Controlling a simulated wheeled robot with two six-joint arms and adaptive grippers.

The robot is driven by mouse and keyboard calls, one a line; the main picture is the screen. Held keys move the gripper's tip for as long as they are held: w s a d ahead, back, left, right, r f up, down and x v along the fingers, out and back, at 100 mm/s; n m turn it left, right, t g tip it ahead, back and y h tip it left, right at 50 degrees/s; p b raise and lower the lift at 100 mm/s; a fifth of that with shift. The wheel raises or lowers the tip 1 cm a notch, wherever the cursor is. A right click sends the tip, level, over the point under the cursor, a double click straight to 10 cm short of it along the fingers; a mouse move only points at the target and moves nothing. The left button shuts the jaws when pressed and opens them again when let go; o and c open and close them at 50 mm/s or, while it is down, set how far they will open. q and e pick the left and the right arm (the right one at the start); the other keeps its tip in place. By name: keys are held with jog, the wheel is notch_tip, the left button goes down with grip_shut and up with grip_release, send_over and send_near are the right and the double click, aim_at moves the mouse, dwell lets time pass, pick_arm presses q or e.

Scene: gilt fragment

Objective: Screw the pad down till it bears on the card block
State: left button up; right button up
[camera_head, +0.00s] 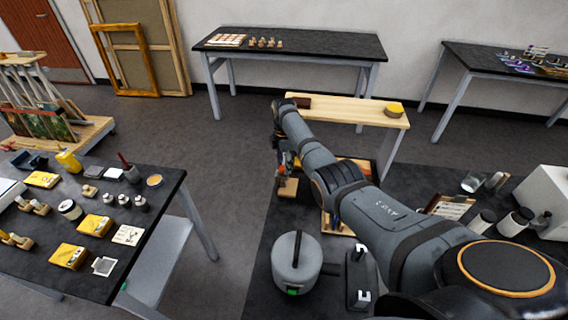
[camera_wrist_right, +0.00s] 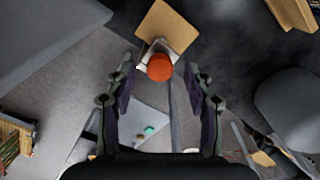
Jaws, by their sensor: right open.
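An orange-red round knob (camera_wrist_right: 159,67) shows in the right wrist view, with a pale metal part just behind it and a flat tan wooden piece (camera_wrist_right: 166,27) beyond. My right gripper (camera_wrist_right: 163,72) is open, with one finger on each side of the knob in the picture and a visible gap to both. In the head view the orange-red knob (camera_head: 283,172) is small, above a tan wooden piece (camera_head: 288,188), and the right gripper beside it is partly hidden by my arm. I cannot make out the pad or tell the card block for certain. My left gripper is not in view.
A dark bench top (camera_head: 262,246) holds a grey round pot (camera_head: 297,264) and a black stand (camera_head: 359,280). A light wooden bench (camera_head: 350,109) stands beyond my arm. A dark table (camera_head: 158,228) with several boxes and jars is at left, across open floor.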

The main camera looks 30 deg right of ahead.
aim_at(283, 167)
jog(key=shift+a+f, duration=0.15)
jog(key=shift+f, duration=0.45)
grip_shut()
jog(key=m, duration=0.2)
jog(key=shift+r+m+p, duration=0.1)
jog(key=shift+m+p, duration=0.2)
jog(key=shift+p, duration=0.05)
jog(key=shift+m, duration=1.1)
grip_release()
notch_tip(283, 167, up, 12)
